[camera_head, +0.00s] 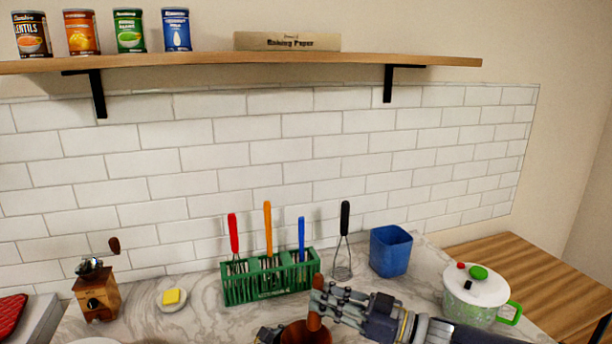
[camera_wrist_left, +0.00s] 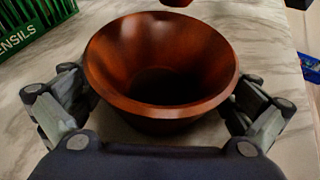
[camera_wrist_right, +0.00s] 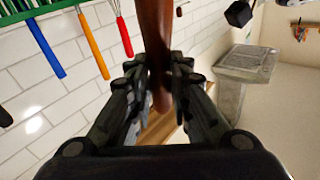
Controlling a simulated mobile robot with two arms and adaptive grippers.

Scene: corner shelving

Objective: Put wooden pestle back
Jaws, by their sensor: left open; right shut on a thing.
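The wooden pestle (camera_wrist_right: 156,45) is reddish brown and held upright between the fingers of my right gripper (camera_wrist_right: 160,85). In the head view the pestle (camera_head: 315,321) shows in my right gripper (camera_head: 322,297), over or beside the wooden mortar (camera_head: 296,334); the overlap hides the exact gap. In the left wrist view the mortar (camera_wrist_left: 160,65) is a dark red-brown bowl, its visible inside empty. My left gripper (camera_wrist_left: 155,110) is open, with one finger on each side of the mortar; contact is unclear. A rounded brown end, likely the pestle's (camera_wrist_left: 178,2), shows at the top edge.
A green utensil rack (camera_head: 270,284) stands behind the mortar. A lidded pot (camera_head: 478,297) is at the right, near the counter edge. A grinder (camera_head: 97,290) and butter dish (camera_head: 172,300) are left.

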